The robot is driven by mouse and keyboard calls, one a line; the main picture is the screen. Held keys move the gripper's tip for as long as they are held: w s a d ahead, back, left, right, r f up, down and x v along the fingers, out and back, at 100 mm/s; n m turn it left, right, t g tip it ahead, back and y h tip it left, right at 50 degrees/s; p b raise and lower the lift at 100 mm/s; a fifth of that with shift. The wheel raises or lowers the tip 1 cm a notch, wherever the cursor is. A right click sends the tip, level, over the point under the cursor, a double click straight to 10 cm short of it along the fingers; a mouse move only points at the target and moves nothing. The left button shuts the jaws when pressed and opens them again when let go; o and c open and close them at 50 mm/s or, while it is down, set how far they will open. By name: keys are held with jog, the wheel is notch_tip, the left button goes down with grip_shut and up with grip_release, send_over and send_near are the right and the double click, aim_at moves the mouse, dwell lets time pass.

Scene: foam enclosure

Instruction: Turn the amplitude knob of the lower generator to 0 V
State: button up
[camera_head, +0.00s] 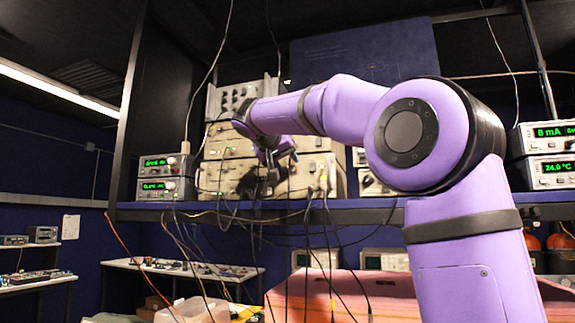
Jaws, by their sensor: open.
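A stack of two grey instruments with green displays stands at the left of the shelf; the lower one (165,189) has small knobs at its right side. Its display text is too blurred to read surely. A stack of beige instruments (230,150) with knobs and cables stands right of it. I cannot tell for sure which unit is the lower generator, and no amplitude knob can be made out. My gripper (274,170) is open in front of the beige stack, right of the grey pair. My purple arm hides part of the stack.
The blue shelf (300,213) bears the instruments; several cables hang across its front edge. At the right, another instrument pair (545,152) shows "8 mA" and "24.0 °C". A dark post stands left of the grey pair.

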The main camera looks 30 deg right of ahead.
aim_at(292, 168)
jog(key=shift+x, duration=1.05)
grip_shut()
